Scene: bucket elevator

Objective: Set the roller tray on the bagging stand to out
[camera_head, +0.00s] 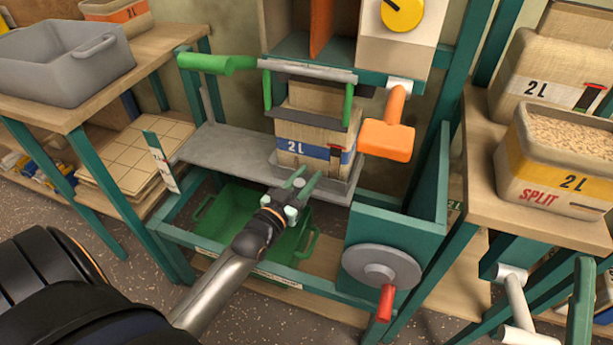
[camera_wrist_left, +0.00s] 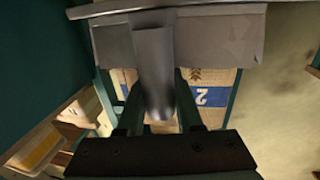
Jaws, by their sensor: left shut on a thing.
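The grey roller tray (camera_head: 228,150) sits level on the teal bagging stand (camera_head: 325,278), reaching to the left of a 2L bag (camera_head: 313,150) that stands at its right part. My left gripper (camera_head: 299,187) is at the tray's front edge, below the bag, shut on a grey handle. In the left wrist view that handle (camera_wrist_left: 152,70) runs down between the two fingers of the gripper (camera_wrist_left: 158,112) from a grey plate (camera_wrist_left: 215,38). The handle's end is mostly hidden by the gripper in the head view. My right gripper is not in view.
A green crate (camera_head: 235,215) sits low under the tray. An orange paddle (camera_head: 388,138) and a green lever (camera_head: 215,63) stick out above. A grey disc with a red handle (camera_head: 386,303) is at the lower right.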

